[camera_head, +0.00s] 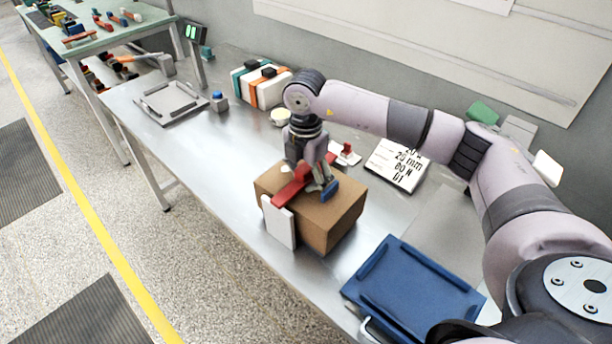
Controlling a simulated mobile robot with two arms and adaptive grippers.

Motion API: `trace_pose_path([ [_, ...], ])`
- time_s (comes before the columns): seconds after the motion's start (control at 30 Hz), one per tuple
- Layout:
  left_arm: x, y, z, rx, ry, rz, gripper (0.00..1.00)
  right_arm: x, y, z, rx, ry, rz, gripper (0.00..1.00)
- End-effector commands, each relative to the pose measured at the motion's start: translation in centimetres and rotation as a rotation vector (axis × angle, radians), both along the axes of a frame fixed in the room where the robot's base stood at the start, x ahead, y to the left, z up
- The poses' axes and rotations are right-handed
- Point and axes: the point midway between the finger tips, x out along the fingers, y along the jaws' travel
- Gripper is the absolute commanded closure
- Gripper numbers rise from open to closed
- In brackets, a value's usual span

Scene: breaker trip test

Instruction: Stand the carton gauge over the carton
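The brown carton (335,219) stands on the metal bench near its front edge. The carton gauge has a red bar (289,192) lying across the carton's top, with a white plate (279,224) hanging down beside the carton's near left side. A white and red piece (345,153) shows beyond the carton, seemingly the gauge's other end; its lower part is hidden. My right gripper (312,186) points down over the carton, its fingers around the red bar and seemingly closed on it. I cannot tell whether the bar touches the carton's top. My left gripper is not in view.
A blue tray (412,301) lies right of the carton, close to it. A white printed card (397,165) lies behind. Orange-and-white and teal boxes (262,86), a blue button (218,97) and a grey scale-like frame (171,103) stand farther left. Bench left of the carton is clear.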

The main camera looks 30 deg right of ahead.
Motion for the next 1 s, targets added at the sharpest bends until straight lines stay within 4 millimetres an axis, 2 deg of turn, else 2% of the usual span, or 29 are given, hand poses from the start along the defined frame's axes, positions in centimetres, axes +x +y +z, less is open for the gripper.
trace_pose_path([
  [0.2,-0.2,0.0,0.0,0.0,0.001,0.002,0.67,-0.2,0.1,-0.1,0.0,0.005,0.002,0.52],
  [0.33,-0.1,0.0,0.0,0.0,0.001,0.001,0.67,-0.1,0.1,1.0,0.001,0.003,0.002,0.52],
  [0.7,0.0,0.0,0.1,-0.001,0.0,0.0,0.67,0.1,0.1,8.7,0.0,-0.005,0.001,0.52],
  [0.83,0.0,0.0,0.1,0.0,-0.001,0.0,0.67,0.0,0.0,10.7,0.0,-0.003,0.0,0.52],
  [1.0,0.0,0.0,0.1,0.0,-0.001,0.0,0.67,0.0,0.1,12.0,0.001,-0.002,0.001,0.52],
])
